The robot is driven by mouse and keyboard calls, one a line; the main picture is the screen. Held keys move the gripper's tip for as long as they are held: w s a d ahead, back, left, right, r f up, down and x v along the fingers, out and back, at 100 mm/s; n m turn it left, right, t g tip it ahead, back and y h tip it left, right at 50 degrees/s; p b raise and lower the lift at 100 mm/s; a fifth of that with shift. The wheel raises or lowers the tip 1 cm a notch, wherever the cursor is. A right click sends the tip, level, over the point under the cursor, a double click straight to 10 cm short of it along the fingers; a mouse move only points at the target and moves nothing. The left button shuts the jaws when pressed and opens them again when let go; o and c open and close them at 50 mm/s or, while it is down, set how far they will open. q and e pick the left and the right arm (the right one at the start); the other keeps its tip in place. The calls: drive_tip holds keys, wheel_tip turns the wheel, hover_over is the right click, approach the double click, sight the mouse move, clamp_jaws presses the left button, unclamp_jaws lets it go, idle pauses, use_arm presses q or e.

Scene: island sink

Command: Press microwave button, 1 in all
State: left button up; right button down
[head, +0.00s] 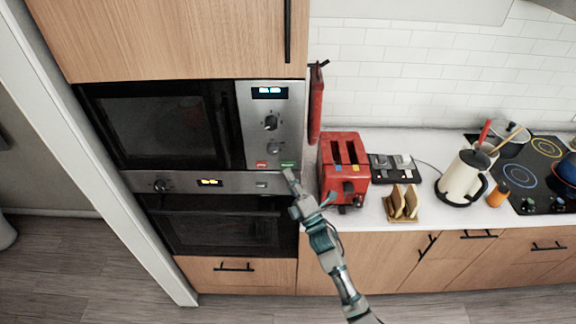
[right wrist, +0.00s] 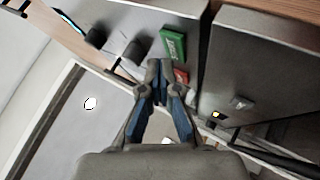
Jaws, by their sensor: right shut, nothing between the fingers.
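The microwave (head: 155,130) is built into the cabinet, with its dark door shut and a steel control panel (head: 254,125) at its right. A green button (head: 289,165) and a red button (head: 261,165) sit at the panel's bottom. My right gripper (head: 290,175) is shut and empty, just below the green button in the head view. In the right wrist view, its fingertips (right wrist: 159,66) are beside the green button (right wrist: 173,46) and the red button (right wrist: 181,77). I cannot tell whether they touch the panel. My left gripper is not in view.
An oven (head: 220,225) is below the microwave. Right of my arm, the counter holds a red toaster (head: 343,165), a rack with bread slices (head: 402,203), a cream kettle (head: 461,178) and a hob (head: 540,170). The floor in front is clear.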

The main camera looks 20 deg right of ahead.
drive_tip(key=shift+a, duration=0.1)
drive_tip(key=shift+w+r, duration=0.1)
drive_tip(key=shift+w, duration=0.05)
drive_tip(key=shift+w, duration=0.25)
